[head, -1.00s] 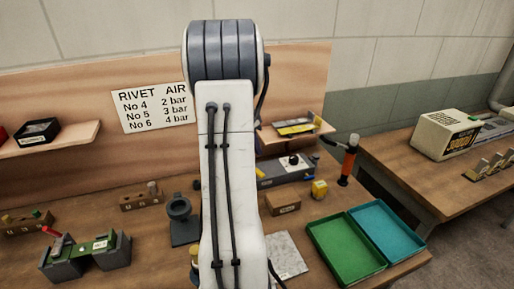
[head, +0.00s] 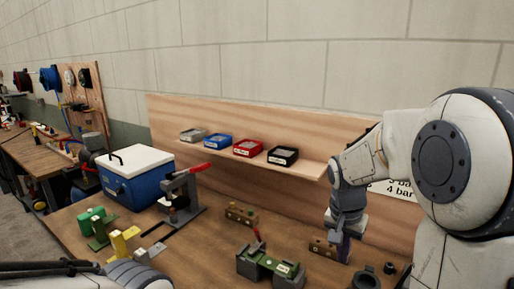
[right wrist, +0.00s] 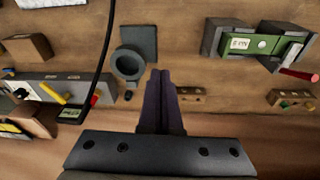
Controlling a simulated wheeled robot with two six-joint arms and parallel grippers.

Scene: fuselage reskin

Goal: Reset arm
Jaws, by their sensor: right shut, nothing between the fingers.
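My right gripper (head: 343,256) hangs over the bench in the head view, its dark fingers pointing down in front of a small wooden block with holes (head: 322,247). In the right wrist view the same gripper (right wrist: 160,74) has its fingers together, with nothing between them. Its fingertips appear beside a grey stand with a ring (right wrist: 128,64); whether they touch anything is unclear. A part of my left arm shows at the lower left of the head view, but its gripper is out of view.
A green part sits in a grey fixture (head: 270,266) left of the gripper. A red-handled clamp (head: 182,196) and a blue cool box (head: 135,180) stand further left. A shelf (head: 305,168) with several small bins runs along the back panel. A black cable (right wrist: 105,60) crosses the wrist view.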

